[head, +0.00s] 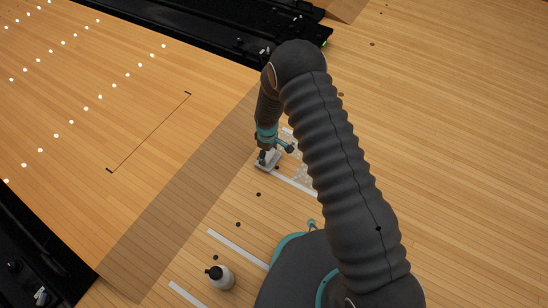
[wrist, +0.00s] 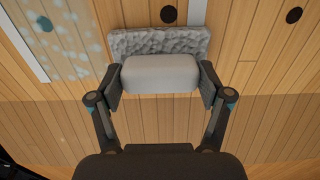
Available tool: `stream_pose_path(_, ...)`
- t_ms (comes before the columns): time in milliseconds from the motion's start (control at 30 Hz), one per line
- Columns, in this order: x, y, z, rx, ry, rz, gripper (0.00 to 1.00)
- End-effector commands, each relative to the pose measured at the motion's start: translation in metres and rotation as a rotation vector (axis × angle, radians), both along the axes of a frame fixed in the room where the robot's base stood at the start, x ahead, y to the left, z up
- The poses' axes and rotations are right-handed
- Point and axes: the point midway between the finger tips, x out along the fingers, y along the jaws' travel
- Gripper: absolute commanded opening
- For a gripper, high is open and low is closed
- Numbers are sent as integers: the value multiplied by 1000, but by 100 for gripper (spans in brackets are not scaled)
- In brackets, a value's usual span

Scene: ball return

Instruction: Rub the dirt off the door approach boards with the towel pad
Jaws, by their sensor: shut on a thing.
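My gripper (wrist: 160,78) is shut on the towel pad, holding it by its smooth light-grey grip block (wrist: 160,72). The pad's rough grey towel face (wrist: 140,42) sits beyond the block, at or close to the boards; contact cannot be told. In the head view the pad (head: 266,161) is beside a white floor line. The dirt (wrist: 65,35) is a pale blotchy patch on the boards at the upper left of the wrist view, apart from the pad. In the head view the patch (head: 301,172) is right of the pad, partly hidden by my arm.
A bottle with a black top (head: 220,277) stands on the floor near my base. White lines (head: 238,248) and small dark dots (head: 258,194) mark the boards. A darker strip (head: 180,200) runs left of the pad. A black low channel (head: 215,30) lies at the back.

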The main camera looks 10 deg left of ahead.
Motion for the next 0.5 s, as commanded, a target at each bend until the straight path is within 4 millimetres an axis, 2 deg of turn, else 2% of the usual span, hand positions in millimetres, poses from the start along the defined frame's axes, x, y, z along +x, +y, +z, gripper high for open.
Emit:
stream_pose_path(167,10,-2,1,1,-1,-4,50)
stream_pose_path(500,46,-14,2,1,-1,-2,50)
